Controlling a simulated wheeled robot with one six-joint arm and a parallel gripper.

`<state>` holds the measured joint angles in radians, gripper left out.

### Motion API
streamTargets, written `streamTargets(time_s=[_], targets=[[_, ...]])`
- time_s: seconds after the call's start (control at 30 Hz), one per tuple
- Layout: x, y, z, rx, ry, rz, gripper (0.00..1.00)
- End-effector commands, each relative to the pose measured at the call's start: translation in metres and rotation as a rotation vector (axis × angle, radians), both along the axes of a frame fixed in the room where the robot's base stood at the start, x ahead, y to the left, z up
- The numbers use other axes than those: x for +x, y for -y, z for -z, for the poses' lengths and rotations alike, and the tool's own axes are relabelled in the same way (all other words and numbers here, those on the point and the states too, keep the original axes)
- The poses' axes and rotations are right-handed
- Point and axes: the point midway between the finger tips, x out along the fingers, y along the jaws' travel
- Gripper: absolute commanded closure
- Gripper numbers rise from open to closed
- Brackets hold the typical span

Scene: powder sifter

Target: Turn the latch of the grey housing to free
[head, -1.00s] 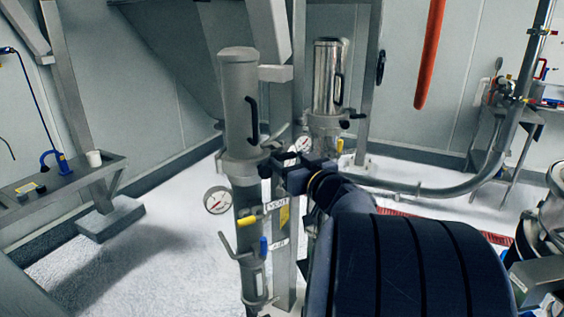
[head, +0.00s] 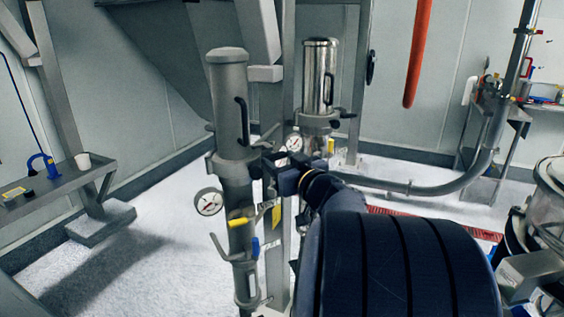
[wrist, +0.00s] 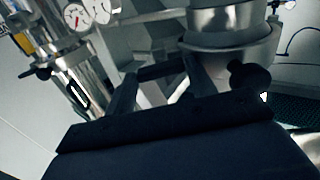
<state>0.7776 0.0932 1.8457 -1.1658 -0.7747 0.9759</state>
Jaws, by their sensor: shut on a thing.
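The grey housing (head: 229,105) is an upright matte cylinder with a black handle, left of centre in the head view. It sits on a clamp ring (head: 222,166) above a grey pipe. My gripper (head: 266,168) is at the right side of this ring, level with it. In the wrist view my gripper's two fingers (wrist: 160,84) reach toward the ring, and a dark bar spans between their tips. The jaws are shut on what looks like the latch at the ring; the fingers hide most of it, and its exact angle cannot be told.
A shiny steel housing (head: 319,80) with its own handle stands behind to the right. A pressure gauge (head: 208,202), a yellow-handled valve (head: 238,222) and a blue handle (head: 255,246) are below the ring. A bench (head: 50,190) stands left; the floor between is clear.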

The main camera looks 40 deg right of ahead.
Motion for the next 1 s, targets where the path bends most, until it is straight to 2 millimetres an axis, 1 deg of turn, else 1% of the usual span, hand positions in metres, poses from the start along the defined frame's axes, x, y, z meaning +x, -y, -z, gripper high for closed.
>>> streamTargets(time_s=[0.27,1.0], targets=[[-0.0002,-0.0002,0.0006,-0.188,-0.015,0.0,0.7],[0.0,-0.0003,0.002,-0.89,-0.07,0.001,0.7]])
